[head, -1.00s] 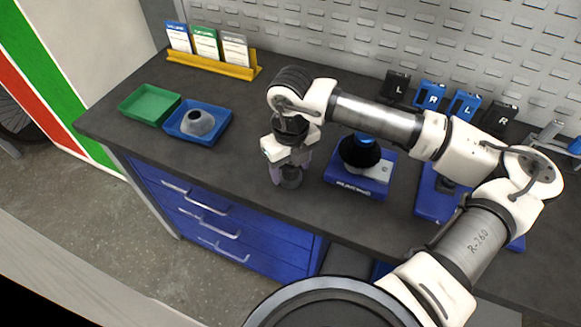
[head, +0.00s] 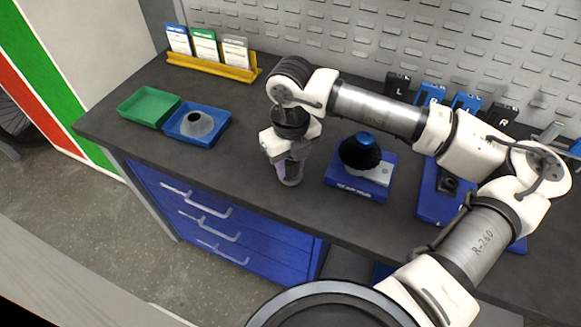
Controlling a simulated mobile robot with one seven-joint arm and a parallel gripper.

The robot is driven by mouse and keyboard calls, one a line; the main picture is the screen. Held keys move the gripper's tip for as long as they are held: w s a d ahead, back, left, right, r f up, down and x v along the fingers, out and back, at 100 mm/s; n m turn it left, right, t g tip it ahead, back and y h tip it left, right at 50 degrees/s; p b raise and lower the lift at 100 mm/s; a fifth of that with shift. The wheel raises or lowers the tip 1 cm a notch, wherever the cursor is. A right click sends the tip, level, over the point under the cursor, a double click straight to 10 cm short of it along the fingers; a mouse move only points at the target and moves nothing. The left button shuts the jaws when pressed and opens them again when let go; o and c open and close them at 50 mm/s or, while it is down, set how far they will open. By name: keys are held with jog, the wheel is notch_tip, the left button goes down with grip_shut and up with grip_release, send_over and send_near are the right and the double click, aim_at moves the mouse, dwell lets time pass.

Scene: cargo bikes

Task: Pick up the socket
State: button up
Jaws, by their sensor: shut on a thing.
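My gripper (head: 290,173) points down over the dark bench top, near its front edge. It is shut on a small grey round piece, which I take to be the socket (head: 290,181). The fingers cover most of the socket, so only its lower part shows. It looks upright; I cannot tell how far it is above the bench.
A blue tray (head: 226,119) holding a grey cone-shaped piece (head: 197,124) and a green tray (head: 149,107) stand at left. A black dome with a blue top (head: 361,154) sits on a blue base (head: 352,190) right of my gripper. A yellow card rack (head: 213,69) stands behind.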

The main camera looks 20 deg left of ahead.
aim_at(290, 159)
notch_tip(290, 159, up, 18)
jog(key=b, duration=0.3)
jog(key=shift+a, duration=0.15)
